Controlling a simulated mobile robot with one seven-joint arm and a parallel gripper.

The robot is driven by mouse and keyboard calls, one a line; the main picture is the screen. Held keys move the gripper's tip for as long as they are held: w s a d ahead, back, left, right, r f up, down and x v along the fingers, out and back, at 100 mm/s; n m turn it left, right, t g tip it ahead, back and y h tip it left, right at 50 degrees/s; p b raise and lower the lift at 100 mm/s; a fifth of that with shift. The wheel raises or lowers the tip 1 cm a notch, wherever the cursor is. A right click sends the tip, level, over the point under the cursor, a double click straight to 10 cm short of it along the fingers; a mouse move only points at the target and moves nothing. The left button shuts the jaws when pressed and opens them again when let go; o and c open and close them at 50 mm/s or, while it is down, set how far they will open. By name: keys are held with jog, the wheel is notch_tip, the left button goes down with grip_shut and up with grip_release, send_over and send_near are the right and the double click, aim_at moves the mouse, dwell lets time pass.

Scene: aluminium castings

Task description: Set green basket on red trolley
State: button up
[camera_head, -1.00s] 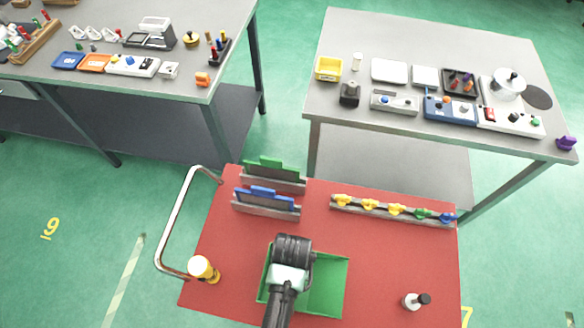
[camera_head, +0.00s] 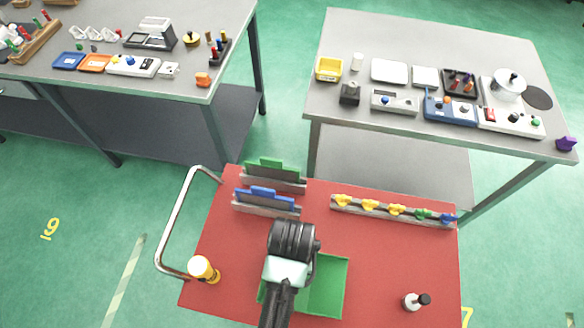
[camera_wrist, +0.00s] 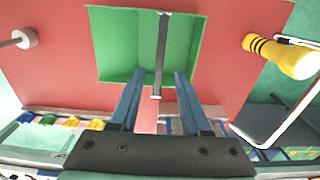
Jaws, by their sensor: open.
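The green basket (camera_head: 328,284) stands on the red trolley (camera_head: 385,255), near the front middle of its top. My arm hides the basket's left part in the head view. In the wrist view the basket (camera_wrist: 120,40) lies beyond my gripper (camera_wrist: 158,78), which is open with its two fingers apart. A thin dark bar, which looks like the basket's handle, shows between the fingers. The fingers do not appear to grip it. How far they are above the bar is hard to tell.
Two grey tables stand behind.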

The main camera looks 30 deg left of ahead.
jog(key=shift+r, duration=2.3)
jog(key=w+d+r+m+t+y, duration=0.1)
jog(key=w+r+t, duration=0.5)
jog(key=w+r, duration=0.65)
jog(key=w+d+r+t+y, duration=0.1)
jog(key=w+r+t, duration=0.75)
jog(key=r, duration=0.65)
jog(key=d+r+m+t, duration=0.1)
jog(key=d+r+t, duration=0.15)
jog(key=r, duration=0.95)
jog(key=d+r+t, duration=0.1)
jog(key=r+t, duration=0.3)
jog(key=r, duration=0.8)
jog(key=s+d+r+m+t+h, duration=0.1)
jog(key=s+d+r+t+h, duration=0.1)
jog(key=s+r+t, duration=0.4)
jog(key=s+d+r, duration=0.1)
jog(key=s+r, duration=0.3)
jog(key=r, duration=0.5)
jog(key=shift+s, duration=0.15)
